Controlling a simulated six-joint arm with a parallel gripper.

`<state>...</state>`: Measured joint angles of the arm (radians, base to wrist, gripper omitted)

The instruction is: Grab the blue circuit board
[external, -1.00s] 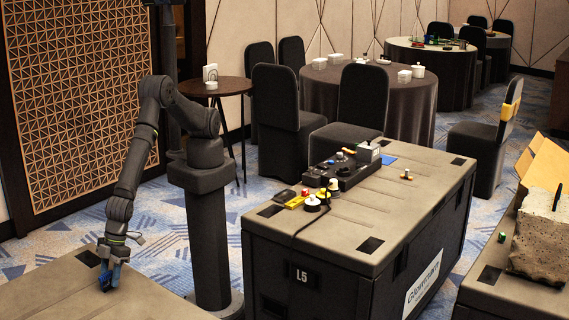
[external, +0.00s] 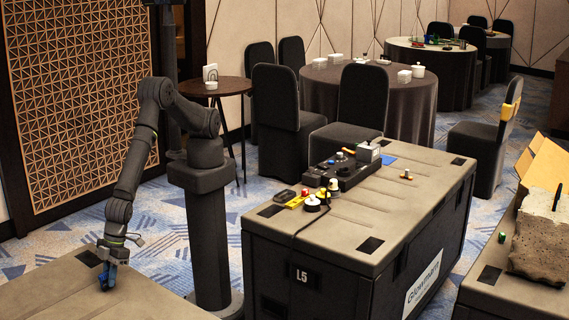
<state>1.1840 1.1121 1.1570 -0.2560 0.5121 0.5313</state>
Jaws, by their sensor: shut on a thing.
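My gripper (external: 106,275) is at the lower left, pointing down just above or at the tan case top on that side. It is shut on a small blue piece, which looks like the blue circuit board (external: 107,281). The fingers hide part of the board, and its details are too small to make out. I cannot tell whether it touches the case top (external: 50,290).
A second case (external: 350,230) in the middle carries a black control box (external: 345,172), a flat blue item (external: 388,159), a yellow tool (external: 296,202) and small parts. A stone block (external: 540,245) stands at right. The left case top around my gripper looks clear.

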